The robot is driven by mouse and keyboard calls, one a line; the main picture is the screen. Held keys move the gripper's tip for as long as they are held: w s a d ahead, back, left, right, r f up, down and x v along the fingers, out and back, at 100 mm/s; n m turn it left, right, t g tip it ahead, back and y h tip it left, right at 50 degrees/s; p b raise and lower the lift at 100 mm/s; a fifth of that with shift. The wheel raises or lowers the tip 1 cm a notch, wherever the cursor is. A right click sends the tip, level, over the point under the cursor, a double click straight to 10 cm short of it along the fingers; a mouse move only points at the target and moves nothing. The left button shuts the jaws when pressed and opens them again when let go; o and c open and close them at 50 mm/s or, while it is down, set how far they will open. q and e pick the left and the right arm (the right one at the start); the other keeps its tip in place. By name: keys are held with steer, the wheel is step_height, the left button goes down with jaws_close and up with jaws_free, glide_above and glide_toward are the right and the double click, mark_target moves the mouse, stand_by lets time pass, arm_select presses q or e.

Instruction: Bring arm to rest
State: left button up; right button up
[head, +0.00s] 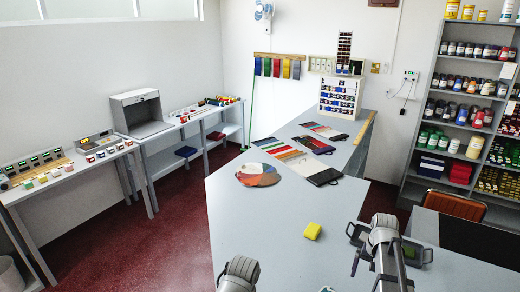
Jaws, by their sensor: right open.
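My right arm (388,250) reaches in from the bottom edge over the near part of the grey counter (262,222). Its gripper (366,256) is open and I see nothing held in it. A dark tray with handles (413,251) lies beside and partly behind this arm, which hides its middle. I cannot tell whether the gripper touches the tray. A grey link of my left arm (239,272) shows at the bottom edge. I do not make out the left gripper's fingers.
A round colour fan (258,174), swatch cards (283,151) and a black folder (323,177) lie farther back. Shelves of jars (460,110) and an orange chair (455,205) stand right. Counter left of the block is clear.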

mark_target(369, 273)
steer(key=w+d+f+b, duration=0.2)
steer(key=w+f+b, duration=0.1)
steer(key=w, duration=0.1)
steer(key=w+d+f+b, duration=0.3)
steer(key=w+f+b, duration=0.1)
steer(key=w+d+f+b, duration=0.3)
steer(key=w, duration=0.1)
steer(key=shift+w+d+f+b, duration=0.1)
steer(key=shift+w+f+b, duration=0.2)
steer(key=shift+b, duration=0.1)
